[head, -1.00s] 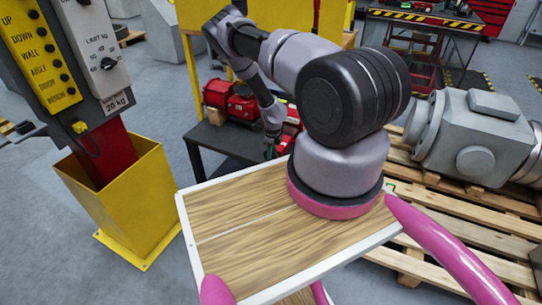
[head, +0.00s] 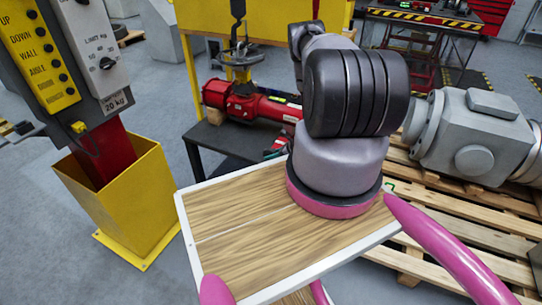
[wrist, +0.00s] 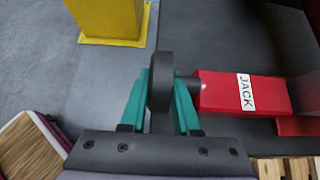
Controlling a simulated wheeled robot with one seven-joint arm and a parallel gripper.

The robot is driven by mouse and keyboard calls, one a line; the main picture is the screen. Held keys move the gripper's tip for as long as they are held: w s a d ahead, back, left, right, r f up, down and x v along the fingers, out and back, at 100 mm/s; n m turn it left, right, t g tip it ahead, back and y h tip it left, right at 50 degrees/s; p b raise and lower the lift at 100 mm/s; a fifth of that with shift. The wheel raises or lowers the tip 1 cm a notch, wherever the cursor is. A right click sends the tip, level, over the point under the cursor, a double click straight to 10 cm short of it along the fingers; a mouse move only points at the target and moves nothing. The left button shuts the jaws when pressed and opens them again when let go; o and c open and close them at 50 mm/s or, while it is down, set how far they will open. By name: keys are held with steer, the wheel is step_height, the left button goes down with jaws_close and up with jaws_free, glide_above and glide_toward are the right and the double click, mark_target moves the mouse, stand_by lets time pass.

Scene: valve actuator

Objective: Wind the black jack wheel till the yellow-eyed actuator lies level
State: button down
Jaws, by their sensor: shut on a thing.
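The black jack wheel (wrist: 160,82) stands edge-on between the teal fingers of my gripper (wrist: 161,76), which is shut on it. A short shaft joins the wheel to the red jack (wrist: 217,91), labelled JACK. In the head view my gripper (head: 275,153) is small and low by the dark bench, and the wheel cannot be made out. The red actuator (head: 272,107) lies behind it, with its yellow eye (head: 242,75) on top near a hook. Its right end is hidden by my arm. I cannot tell whether it is exactly level.
A dark bench (head: 225,140) carries the actuator. A yellow bin-like post base (head: 125,205) and a control panel (head: 38,60) stand at left. A grey machine (head: 475,135) sits on a wooden pallet (head: 450,222) at right. Grey floor shows between.

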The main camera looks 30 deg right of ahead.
steer(key=t+y, duration=0.1)
steer(key=t, duration=0.1)
steer(key=t+y, duration=0.1)
steer(key=shift+s+d+f+t+y, duration=0.1)
steer(key=shift+d+f+t+y, duration=0.2)
steer(key=shift+t, duration=0.1)
steer(key=shift+a+t+y, duration=0.15)
steer(key=shift+t+y, duration=1.35)
steer(key=shift+t, duration=0.2)
steer(key=c, duration=0.6)
jaws_free()
steer(key=shift+c, duration=0.2)
